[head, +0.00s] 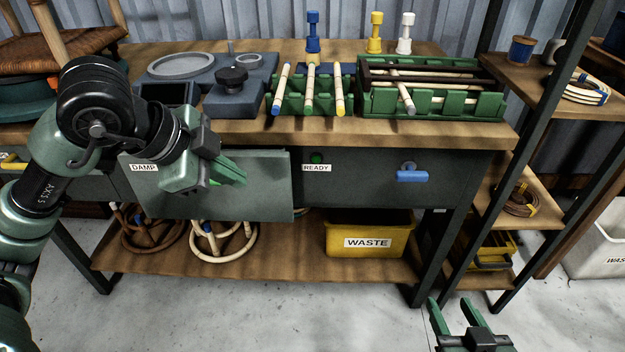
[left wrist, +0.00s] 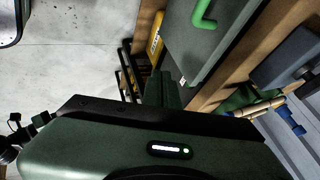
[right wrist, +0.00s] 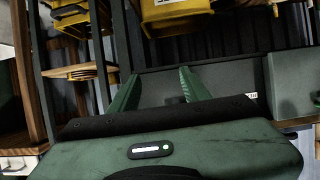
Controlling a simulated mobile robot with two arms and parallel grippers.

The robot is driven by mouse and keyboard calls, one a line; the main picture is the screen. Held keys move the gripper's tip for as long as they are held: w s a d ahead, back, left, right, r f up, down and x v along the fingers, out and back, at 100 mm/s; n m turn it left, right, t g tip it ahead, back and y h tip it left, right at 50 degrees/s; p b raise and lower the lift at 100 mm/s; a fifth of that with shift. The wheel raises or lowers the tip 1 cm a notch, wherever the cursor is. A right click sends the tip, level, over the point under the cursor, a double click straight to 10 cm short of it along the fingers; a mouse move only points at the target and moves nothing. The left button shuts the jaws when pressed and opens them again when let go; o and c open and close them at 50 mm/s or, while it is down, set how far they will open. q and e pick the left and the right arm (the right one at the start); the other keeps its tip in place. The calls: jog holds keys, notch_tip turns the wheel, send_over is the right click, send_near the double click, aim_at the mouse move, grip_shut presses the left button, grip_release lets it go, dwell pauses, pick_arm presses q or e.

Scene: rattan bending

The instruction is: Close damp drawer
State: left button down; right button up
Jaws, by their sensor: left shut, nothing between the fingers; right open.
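The damp drawer (head: 262,200), a grey front with a DAMP label, stands forward of the neighbouring READY drawer front, so it looks pulled out. Its green handle (left wrist: 204,16) shows in the left wrist view; in the head view my gripper mostly hides it. My left gripper (head: 240,178) is shut and empty, in front of the damp drawer's face near the handle; I cannot tell whether it touches. The fingers also show in the left wrist view (left wrist: 163,88). My right gripper (head: 455,312) is open and empty, low at the right, away from the drawer.
The READY drawer (head: 350,185) with a blue handle (head: 411,176) is beside it. Below are a yellow WASTE bin (head: 340,222) and rattan rings (head: 225,250) on the lower shelf. Green racks (head: 430,103) stand on the bench (head: 400,133). The floor in front is clear.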

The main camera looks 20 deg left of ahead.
aim_at(270, 160)
pick_arm(q)
jog(key=shift+n, duration=0.3)
jog(key=w+f+b, duration=0.1)
jog(key=w+f, duration=0.1)
jog(key=w+d+f+b, duration=0.1)
jog(key=w+f, duration=0.2)
jog(key=w+d+f+b, duration=0.1)
jog(key=w+f, duration=0.1)
jog(key=w, duration=0.1)
jog(key=shift+w+f, duration=0.2)
jog(key=shift+f, duration=0.2)
jog(key=shift+w+a, duration=0.15)
jog(key=shift+w, duration=0.35)
pick_arm(e)
notch_tip(270, 160, up, 16)
jog(key=w+a+t+y, duration=0.1)
jog(key=a+t+y, duration=0.1)
jog(key=t, duration=0.7)
jog(key=shift+f+y, duration=0.25)
jog(key=shift+y, duration=0.35)
